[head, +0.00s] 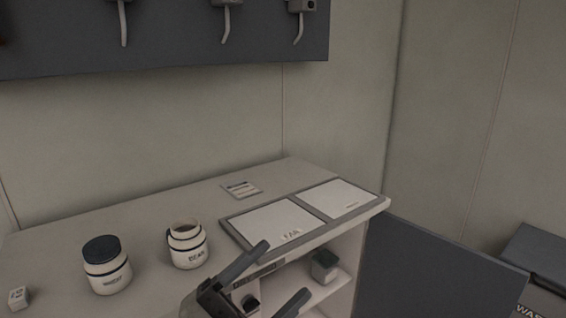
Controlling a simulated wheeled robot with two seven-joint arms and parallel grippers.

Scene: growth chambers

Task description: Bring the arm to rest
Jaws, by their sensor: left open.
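My left gripper (273,279) is at the lower middle of the head view, in front of the cabinet's front edge. Its two dark fingers are spread apart, and I see nothing held between them. Its wrist is cut off by the bottom edge of the picture. My right gripper does not show.
The countertop (145,225) holds a dark-lidded jar (107,270), an open-topped jar (187,247), a small white block (18,298), a card (242,189) and a two-panel tray (311,206). A dark-topped box (325,264) stands on the shelf below. A dark door (435,272) stands open at right.

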